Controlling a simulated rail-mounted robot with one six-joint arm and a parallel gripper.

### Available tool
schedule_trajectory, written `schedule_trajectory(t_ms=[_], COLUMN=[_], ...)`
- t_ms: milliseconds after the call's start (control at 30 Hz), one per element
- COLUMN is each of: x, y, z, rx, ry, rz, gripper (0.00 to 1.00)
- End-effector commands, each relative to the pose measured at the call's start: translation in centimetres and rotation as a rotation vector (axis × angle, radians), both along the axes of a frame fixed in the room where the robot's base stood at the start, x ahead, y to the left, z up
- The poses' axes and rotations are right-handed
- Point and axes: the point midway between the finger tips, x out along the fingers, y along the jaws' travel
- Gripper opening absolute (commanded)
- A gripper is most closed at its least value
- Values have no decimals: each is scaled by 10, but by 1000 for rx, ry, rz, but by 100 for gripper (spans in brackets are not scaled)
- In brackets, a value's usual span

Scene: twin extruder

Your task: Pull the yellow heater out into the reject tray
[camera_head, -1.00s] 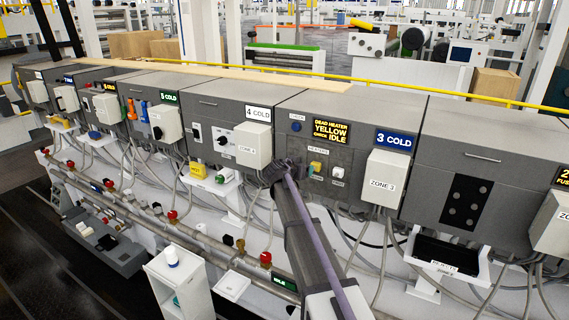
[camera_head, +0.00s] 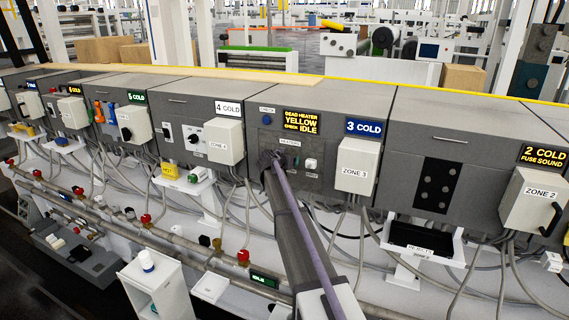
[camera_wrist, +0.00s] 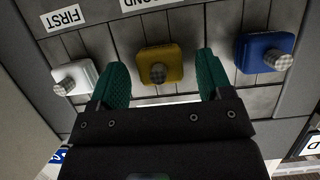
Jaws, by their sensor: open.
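In the wrist view, the yellow heater (camera_wrist: 155,62), a block with a round knob at its front, sits on the grey panel between the two green fingers of my gripper (camera_wrist: 160,80). The fingers are open, with a visible gap on each side of it. In the head view my gripper (camera_head: 271,160) is at the HEATERS panel under the "DEAD HEATER YELLOW" sign (camera_head: 301,122) and hides the yellow heater. The black tray (camera_head: 409,233), with a small label that seems to read REJECTS, sits on a white bracket to the lower right.
A white heater (camera_wrist: 75,78) and a blue heater (camera_wrist: 265,53) flank the yellow one; the white one also shows in the head view (camera_head: 310,164). The white ZONE 3 box (camera_head: 357,165) juts out right of the panel. Cables hang below.

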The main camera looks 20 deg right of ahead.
Motion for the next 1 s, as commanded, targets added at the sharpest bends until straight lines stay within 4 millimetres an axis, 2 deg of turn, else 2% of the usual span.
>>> schedule_trajectory(t_ms=[67,667,700,1000], x=[0,0,0,0], y=[0,1,1,1], z=[0,0,0,0], rx=[0,0,0,0], ry=[0,0,0,0], rz=[0,0,0,0], gripper=[72,15,41,14])
